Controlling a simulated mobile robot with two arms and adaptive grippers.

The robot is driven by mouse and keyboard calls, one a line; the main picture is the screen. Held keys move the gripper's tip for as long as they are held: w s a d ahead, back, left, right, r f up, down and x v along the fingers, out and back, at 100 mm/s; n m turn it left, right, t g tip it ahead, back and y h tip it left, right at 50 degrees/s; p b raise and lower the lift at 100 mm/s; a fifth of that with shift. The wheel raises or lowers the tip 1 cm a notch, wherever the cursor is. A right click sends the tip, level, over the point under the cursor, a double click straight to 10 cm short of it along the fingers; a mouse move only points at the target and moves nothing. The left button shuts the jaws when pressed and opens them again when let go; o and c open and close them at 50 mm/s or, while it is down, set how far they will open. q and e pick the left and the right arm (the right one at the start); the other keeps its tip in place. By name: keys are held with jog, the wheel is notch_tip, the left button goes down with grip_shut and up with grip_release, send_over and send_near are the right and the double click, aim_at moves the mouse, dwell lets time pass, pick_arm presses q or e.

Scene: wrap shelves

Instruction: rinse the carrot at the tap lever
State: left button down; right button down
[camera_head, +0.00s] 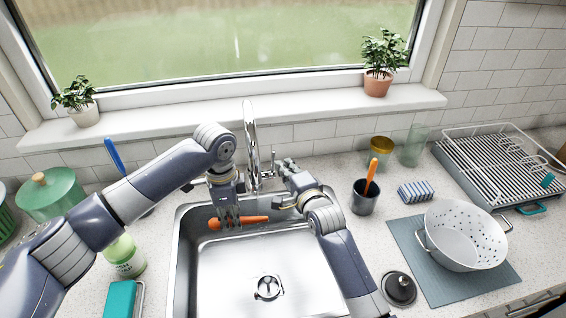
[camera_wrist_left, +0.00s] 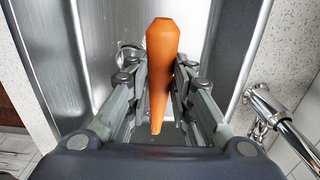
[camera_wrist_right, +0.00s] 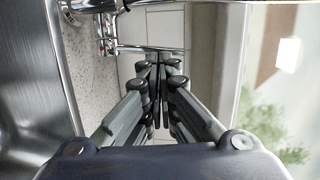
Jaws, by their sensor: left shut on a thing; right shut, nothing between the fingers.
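The orange carrot (camera_head: 255,219) is held level, low over the back of the steel sink (camera_head: 190,265). My left gripper (camera_head: 228,217) is shut on it; the left wrist view shows the carrot (camera_wrist_left: 161,65) between both fingers. No water stream is clearly visible.
Left are a green pot (camera_head: 50,195) and a soap bottle (camera_head: 124,256). The front of the sink basin is empty.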

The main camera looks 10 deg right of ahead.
jog(key=shift+w+a+r, duration=0.1)
jog(key=shift+w+a, duration=0.1)
jog(key=shift+w, duration=0.75)
pick_arm(q)
jog(key=shift+s+r, duration=0.1)
jog(key=shift+s, duration=0.1)
pick_arm(e)
jog(key=shift+w+r, duration=0.6)
jog(key=shift+w, duration=0.35)
jog(key=shift+s, duration=0.1)
